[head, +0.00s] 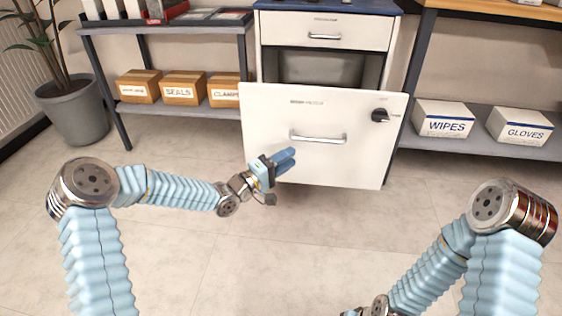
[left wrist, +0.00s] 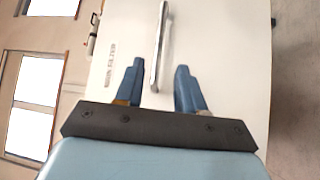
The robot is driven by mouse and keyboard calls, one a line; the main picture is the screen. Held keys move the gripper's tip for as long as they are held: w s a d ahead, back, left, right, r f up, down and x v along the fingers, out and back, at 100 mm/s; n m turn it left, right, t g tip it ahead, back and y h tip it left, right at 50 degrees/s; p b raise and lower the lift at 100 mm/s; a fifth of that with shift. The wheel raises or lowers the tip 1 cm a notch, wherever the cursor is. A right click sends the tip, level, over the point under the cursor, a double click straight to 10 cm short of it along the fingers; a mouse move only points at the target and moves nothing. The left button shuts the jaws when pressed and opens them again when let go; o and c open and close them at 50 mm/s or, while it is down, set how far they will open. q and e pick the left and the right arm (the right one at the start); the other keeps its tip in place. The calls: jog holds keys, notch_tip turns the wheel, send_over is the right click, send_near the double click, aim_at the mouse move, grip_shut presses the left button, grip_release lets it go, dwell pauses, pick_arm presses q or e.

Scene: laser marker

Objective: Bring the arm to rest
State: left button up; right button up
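My left gripper (head: 290,157) is in front of the white lower drawer front (head: 265,120), below and left of its bar handle (head: 318,138) in the head view. In the left wrist view its two blue fingers (left wrist: 158,85) are spread wide with nothing held between them. The metal handle (left wrist: 161,45) shows beyond and between the fingertips, apparently clear of them. The lower drawer stands pulled out, with its dark inside (head: 320,70) showing behind the front. My right arm comes in at the lower right; its gripper is out of the picture.
A closed upper drawer (head: 325,30) is above, and a black knob (head: 380,115) sits on the lower front. A shelf with cardboard boxes (head: 180,84) is at left, white boxes (head: 445,118) at right, a potted plant (head: 75,105) far left. The tiled floor (head: 270,260) is clear.

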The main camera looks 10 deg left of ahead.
pick_arm(q)
jog(key=shift+v, duration=1.05)
jog(key=s+d+f+m+g+y+p, duration=0.25)
jog(key=s+f+g+y+p, duration=0.35)
jog(key=s+f, duration=0.6)
jog(key=s+a+f+m+g+y+p, duration=0.1)
jog(key=s+a+f+g+y+p, duration=0.1)
jog(key=s, duration=0.8)
jog(key=s+a+f+m+g+y+p, duration=0.2)
jog(key=s+a+f+g+p, duration=0.1)
jog(key=s, duration=0.6)
notch_tip(320, 180, down, 3)
jog(key=shift+s+r+g+p, duration=0.25)
jog(key=shift+s+g+p, duration=0.15)
jog(key=shift+g, duration=0.5)
